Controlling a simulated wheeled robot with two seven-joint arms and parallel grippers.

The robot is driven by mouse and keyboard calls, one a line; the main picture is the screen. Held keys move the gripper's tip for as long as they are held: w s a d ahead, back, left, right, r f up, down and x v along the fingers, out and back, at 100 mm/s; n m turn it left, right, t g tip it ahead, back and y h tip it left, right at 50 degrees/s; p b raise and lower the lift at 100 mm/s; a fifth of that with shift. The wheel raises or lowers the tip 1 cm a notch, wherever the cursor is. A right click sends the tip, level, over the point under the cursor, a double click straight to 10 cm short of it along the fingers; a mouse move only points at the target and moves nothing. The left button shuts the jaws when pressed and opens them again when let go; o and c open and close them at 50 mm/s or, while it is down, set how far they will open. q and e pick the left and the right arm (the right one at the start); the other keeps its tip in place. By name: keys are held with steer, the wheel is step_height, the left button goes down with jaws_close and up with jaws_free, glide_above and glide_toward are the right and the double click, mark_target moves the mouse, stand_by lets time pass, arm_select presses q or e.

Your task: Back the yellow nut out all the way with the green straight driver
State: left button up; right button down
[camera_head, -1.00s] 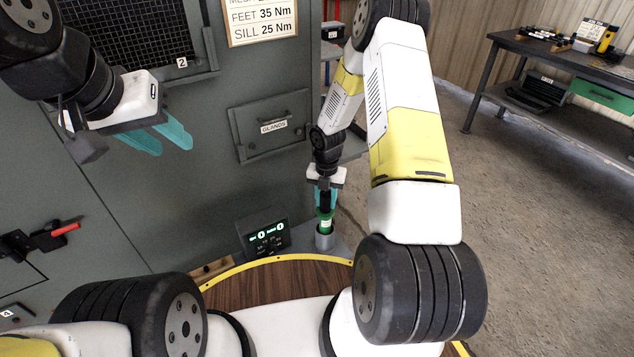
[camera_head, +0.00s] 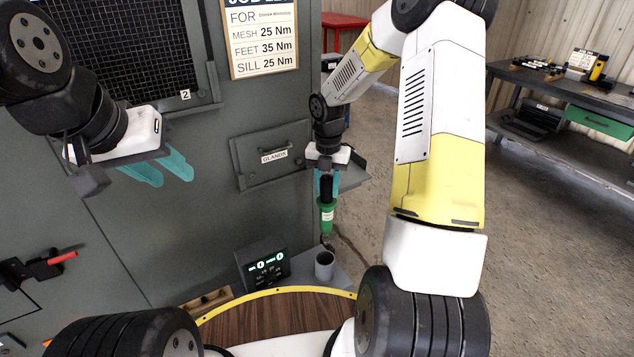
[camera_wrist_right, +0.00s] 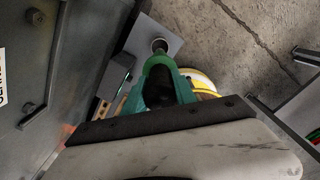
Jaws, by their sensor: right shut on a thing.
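My right gripper (camera_head: 326,188) is shut on the green straight driver (camera_head: 327,217). The driver hangs upright with its green part below the fingers, above a grey cup (camera_head: 324,266). In the right wrist view the driver's dark handle (camera_wrist_right: 158,88) sits between the teal fingers, and the cup (camera_wrist_right: 160,45) shows beyond it. My left gripper (camera_head: 163,169) is open and empty in front of the grey cabinet, its two teal fingers apart. I cannot make out the yellow nut in either view.
The grey cabinet has a flap labelled GLANDS (camera_head: 275,156), a mesh panel (camera_head: 120,50) and a red handle (camera_head: 62,257). A small display box (camera_head: 264,268) stands left of the cup. A workbench (camera_head: 550,82) is at the far right. Open floor lies between.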

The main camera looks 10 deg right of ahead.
mark_target(327, 177)
steer(key=shift+r, duration=1.7)
